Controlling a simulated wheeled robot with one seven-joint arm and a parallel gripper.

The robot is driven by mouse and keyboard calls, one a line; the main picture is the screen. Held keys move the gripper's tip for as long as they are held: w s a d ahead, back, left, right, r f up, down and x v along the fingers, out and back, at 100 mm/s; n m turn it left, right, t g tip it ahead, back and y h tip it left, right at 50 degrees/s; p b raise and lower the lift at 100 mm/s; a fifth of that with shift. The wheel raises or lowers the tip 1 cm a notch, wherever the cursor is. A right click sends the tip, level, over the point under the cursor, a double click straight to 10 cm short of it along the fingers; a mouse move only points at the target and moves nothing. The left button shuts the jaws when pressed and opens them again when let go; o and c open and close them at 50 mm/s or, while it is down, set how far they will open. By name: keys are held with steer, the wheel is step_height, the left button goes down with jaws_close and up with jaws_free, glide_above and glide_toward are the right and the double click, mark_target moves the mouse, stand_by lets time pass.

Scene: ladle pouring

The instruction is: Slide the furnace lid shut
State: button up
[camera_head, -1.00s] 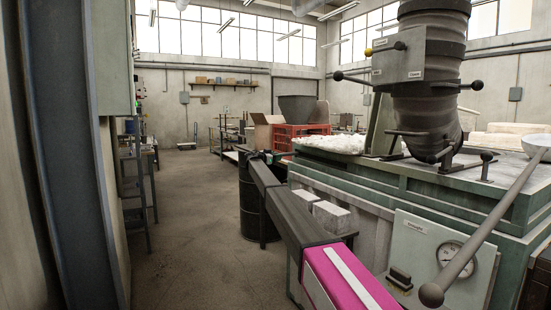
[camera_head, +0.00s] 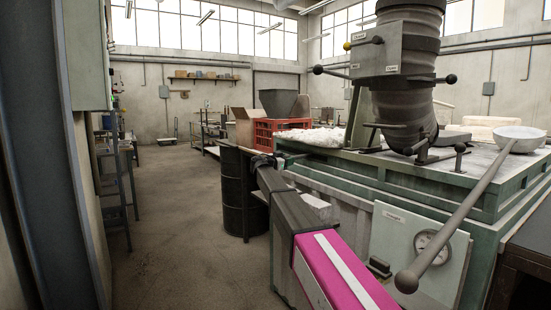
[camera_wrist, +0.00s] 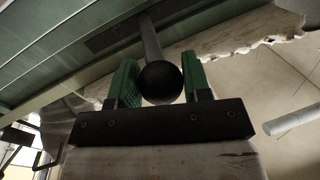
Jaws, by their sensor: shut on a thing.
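The furnace (camera_head: 345,237) is the big green and grey block on the right in the head view. White crusty, fluffy material (camera_head: 311,137) lies on its top at the left. My gripper (camera_head: 262,160) is at the furnace's left end, small and partly hidden by my arm. In the wrist view, my gripper's green fingers (camera_wrist: 150,85) are on both sides of a dark ball knob (camera_wrist: 161,82), which sits on a rod leading up to the green furnace structure. My gripper is shut on this knob. I cannot clearly make out the lid or how far it is open.
A thick grey column (camera_head: 405,85) with ball-ended levers stands on the furnace top. A ladle (camera_head: 518,138) rests at the right, its long handle jutting forward. A black drum (camera_head: 237,190) stands left of the furnace. Floor (camera_head: 175,235) at the left is clear.

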steer(key=s+d, duration=0.5)
steer(key=s, duration=0.3)
steer(key=shift+s+d, duration=0.3)
steer(key=shift+d, duration=0.15)
steer(key=o, duration=1.3)
steer(key=shift+s, duration=0.1)
steer(key=shift+c, duration=0.2)
steer(key=v, duration=1)
steer(key=shift+s+a, duration=0.25)
